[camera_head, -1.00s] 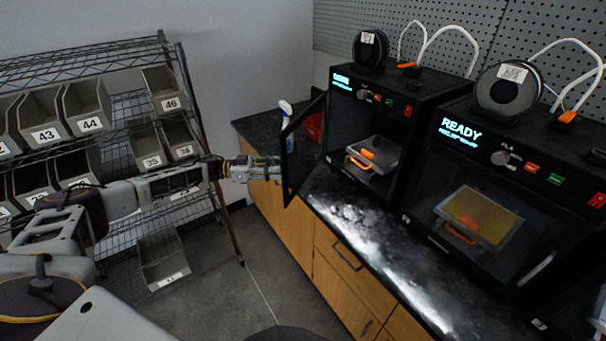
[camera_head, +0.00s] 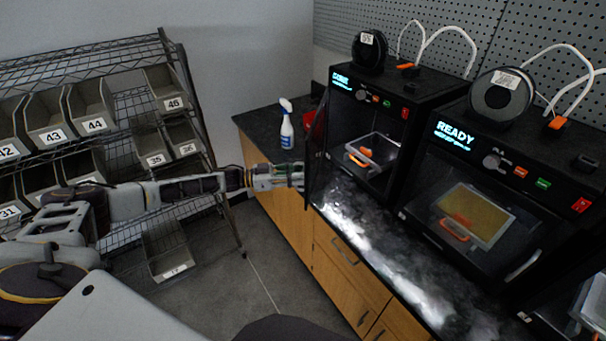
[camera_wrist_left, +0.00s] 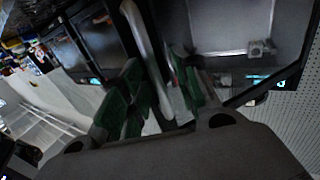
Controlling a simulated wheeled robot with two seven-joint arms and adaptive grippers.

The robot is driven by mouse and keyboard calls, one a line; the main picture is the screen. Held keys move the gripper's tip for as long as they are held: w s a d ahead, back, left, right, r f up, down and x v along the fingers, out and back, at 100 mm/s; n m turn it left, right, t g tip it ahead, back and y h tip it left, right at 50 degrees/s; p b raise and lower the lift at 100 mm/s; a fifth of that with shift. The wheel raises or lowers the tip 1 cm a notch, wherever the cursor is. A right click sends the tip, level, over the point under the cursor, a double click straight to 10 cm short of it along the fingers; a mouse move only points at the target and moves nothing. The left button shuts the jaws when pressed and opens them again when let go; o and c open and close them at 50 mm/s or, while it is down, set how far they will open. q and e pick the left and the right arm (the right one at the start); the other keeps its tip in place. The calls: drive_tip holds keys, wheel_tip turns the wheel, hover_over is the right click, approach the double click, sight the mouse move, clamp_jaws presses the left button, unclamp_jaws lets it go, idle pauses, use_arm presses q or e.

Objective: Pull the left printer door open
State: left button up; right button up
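The left printer (camera_head: 385,83) stands on the black counter with its door (camera_head: 317,150) swung out to the left, seen almost edge-on. Its chamber is exposed, with a clear-sided tray and an orange part inside. My left gripper (camera_head: 296,177) is at the lower outer part of the door. In the left wrist view, its green-padded fingers (camera_wrist_left: 160,85) lie on both sides of a pale bar, the door handle (camera_wrist_left: 147,50). They look shut on it, though a narrow dark gap shows on one side. My right gripper is not in view.
The right printer (camera_head: 500,165), reading READY, is shut. A spray bottle (camera_head: 287,128) stands on the counter (camera_head: 355,228) behind the door. A wire rack (camera_head: 205,110) with numbered bins is at the left. The floor (camera_head: 230,290) between is clear.

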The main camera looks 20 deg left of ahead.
use_arm(q)
drive_tip(key=shift+w+d, duration=0.15)
drive_tip(key=shift+d, duration=1.25)
